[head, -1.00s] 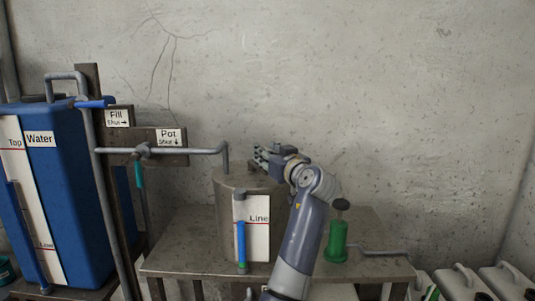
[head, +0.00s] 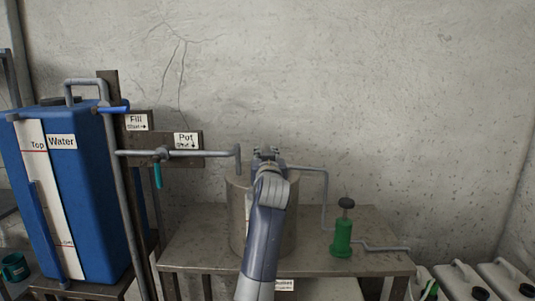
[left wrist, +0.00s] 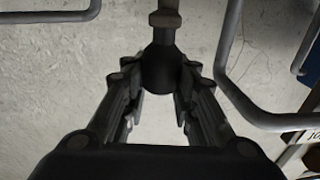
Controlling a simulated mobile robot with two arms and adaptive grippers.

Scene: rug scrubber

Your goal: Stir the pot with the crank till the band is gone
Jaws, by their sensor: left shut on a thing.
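The steel pot (head: 237,212) stands on the table, its front largely hidden behind my left arm. My left gripper (head: 266,152) is over the pot top, pointing away. The rest of the crank is hidden. The pot's inside and any band cannot be seen. My right gripper is not in view.
A spout pipe (head: 205,153) ends left of my gripper. Another bent pipe (head: 325,190) runs down at the right, near a green pump (head: 342,237). The blue water tank (head: 90,190) stands left. White jugs (head: 465,282) sit low at right.

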